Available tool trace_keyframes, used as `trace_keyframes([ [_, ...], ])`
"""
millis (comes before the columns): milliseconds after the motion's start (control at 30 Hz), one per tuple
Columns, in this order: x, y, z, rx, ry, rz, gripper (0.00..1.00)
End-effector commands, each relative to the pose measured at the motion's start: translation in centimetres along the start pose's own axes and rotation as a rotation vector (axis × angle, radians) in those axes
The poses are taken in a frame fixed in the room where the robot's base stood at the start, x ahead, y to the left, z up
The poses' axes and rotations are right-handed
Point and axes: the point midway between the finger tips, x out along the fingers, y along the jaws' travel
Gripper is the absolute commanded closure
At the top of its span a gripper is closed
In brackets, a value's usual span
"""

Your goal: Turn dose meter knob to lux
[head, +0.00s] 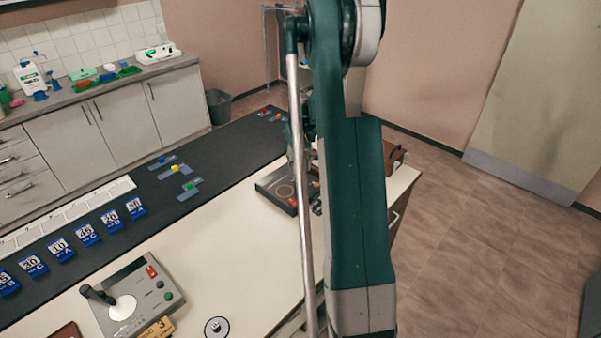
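No device in the head view can be surely read as the dose meter, and no lux mark is legible. A dark flat device (268,188) with a ring on its top lies near the table's far right end, partly hidden by my arm. A grey control box (150,313) with a black lever, a white disc and red and green buttons sits at the front left. A small round disc with a dark centre (216,327) lies to its right. My green arm crosses the middle of the view. My gripper is not visible.
The white table (245,255) has bare room between the control box and the dark device. Several blue number cards (87,235) stand along a dark mat (130,200) with coloured blocks. A brown case (393,155) is behind my arm. A sink counter (60,95) and bin (218,105) stand behind.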

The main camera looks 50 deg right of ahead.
Motion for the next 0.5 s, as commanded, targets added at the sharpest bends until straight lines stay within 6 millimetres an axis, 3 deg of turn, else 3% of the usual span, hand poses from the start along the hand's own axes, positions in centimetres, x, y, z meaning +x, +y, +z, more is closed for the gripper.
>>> trace_keyframes([
  [200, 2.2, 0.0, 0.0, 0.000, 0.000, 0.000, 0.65],
  [500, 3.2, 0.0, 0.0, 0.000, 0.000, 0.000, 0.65],
])
